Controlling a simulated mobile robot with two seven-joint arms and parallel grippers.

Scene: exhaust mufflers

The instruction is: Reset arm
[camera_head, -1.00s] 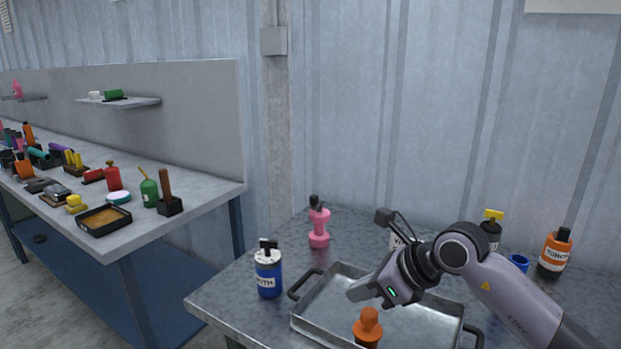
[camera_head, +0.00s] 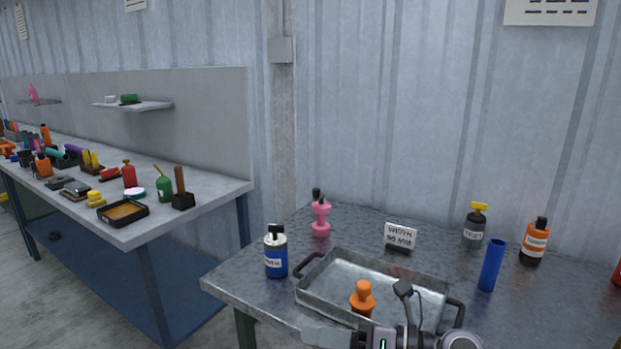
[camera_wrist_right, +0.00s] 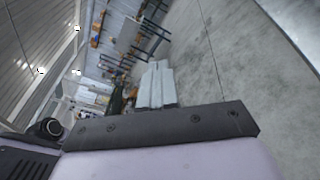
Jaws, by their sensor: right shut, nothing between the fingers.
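My right gripper (camera_head: 325,335) is at the bottom edge of the head view, in front of the near wall of the metal tray (camera_head: 330,283). It is shut with nothing held. An orange bottle or plug (camera_head: 362,298) stands in the front part of the tray, just above the gripper in the picture. The right wrist view is tilted and shows the floor and room, with the shut gray fingers (camera_wrist_right: 158,88) pointing away from the table. My left gripper is not in view.
A cluttered workbench (camera_head: 215,196) is at left.

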